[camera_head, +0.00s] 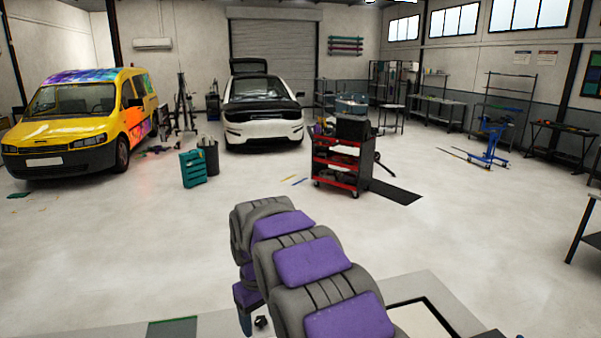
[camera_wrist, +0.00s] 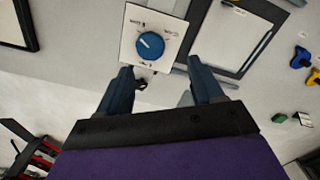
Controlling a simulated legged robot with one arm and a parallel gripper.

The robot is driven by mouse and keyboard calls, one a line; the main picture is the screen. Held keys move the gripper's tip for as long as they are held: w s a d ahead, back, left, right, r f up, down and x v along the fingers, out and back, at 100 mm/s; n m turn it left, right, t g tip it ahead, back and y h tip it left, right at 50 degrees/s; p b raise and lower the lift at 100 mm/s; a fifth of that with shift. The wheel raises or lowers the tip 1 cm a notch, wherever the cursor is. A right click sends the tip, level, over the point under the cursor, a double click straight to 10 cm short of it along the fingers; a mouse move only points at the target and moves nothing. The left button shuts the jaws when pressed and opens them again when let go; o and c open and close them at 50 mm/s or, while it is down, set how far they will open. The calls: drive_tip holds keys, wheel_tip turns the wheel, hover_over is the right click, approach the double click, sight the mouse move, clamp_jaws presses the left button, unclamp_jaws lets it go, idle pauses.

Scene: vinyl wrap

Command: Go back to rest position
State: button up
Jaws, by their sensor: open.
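My gripper (camera_wrist: 163,92) shows in the wrist view with its two dark blue fingers spread apart and nothing between them. Past the fingertips is a white square panel (camera_wrist: 130,40) with a blue round knob (camera_wrist: 150,45). I cannot tell whether the fingers touch the panel, but the knob itself is clear of them. In the head view my grey and purple arm reaches out over a light worktop (camera_head: 220,325); the gripper end is mostly hidden behind the arm.
A framed tray (camera_wrist: 232,35) lies beside the panel. Blue and yellow clips (camera_wrist: 301,58) and small green blocks (camera_wrist: 279,118) lie further right. Beyond the worktop stand a red tool cart (camera_head: 338,162), a teal case (camera_head: 193,168), a yellow van (camera_head: 80,120) and a white car (camera_head: 262,115). Open floor lies between.

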drive_tip(key=s+d+m+b, duration=0.3)
drive_tip(key=s+d, duration=0.6)
drive_tip(key=d, duration=0.1)
drive_tip(key=s+d+f+m+b, duration=0.1)
drive_tip(key=s+d+f+b, duration=0.1)
drive_tip(key=s, duration=0.7)
drive_tip(key=s+d+f+m+g+b, duration=0.1)
drive_tip(key=s+d+f+m+b, duration=0.1)
drive_tip(key=s+d+f, duration=0.2)
drive_tip(key=s+d+f+m+b, duration=0.2)
drive_tip(key=s+d, duration=0.5)
drive_tip(key=s, duration=0.8)
drive_tip(key=shift+d+f+g, duration=0.2)
drive_tip(key=shift+f+g, duration=0.1)
drive_tip(key=shift+f, duration=0.1)
drive_tip(key=shift+c, duration=0.2)
